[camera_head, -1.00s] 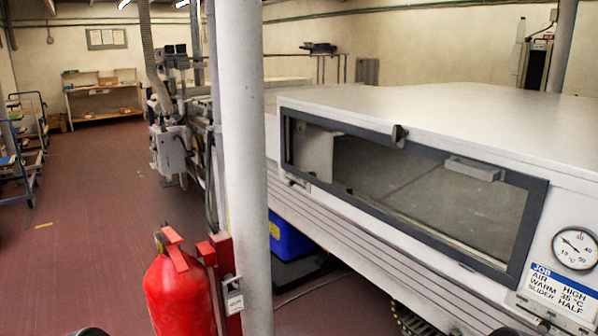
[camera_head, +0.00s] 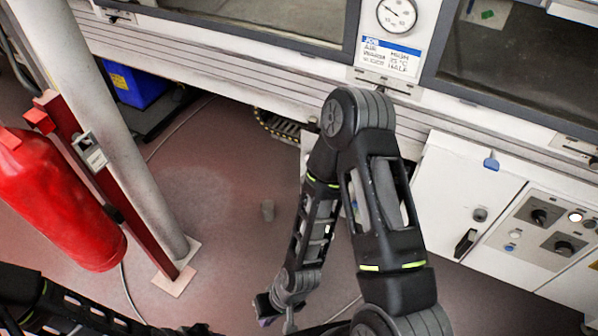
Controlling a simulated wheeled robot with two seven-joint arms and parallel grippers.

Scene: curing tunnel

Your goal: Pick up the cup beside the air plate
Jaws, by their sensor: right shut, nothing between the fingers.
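I cannot make out a plate marked only for air; the job card (camera_head: 388,56) under the gauge has a line that reads AIR.
A red extinguisher (camera_head: 60,205) and a pale column (camera_head: 120,120) stand at the left. A blue bin (camera_head: 137,86) sits under the machine. White cabinets with a knob panel (camera_head: 540,220) stand at the right. A cable lies on the floor; the middle floor is mostly clear.

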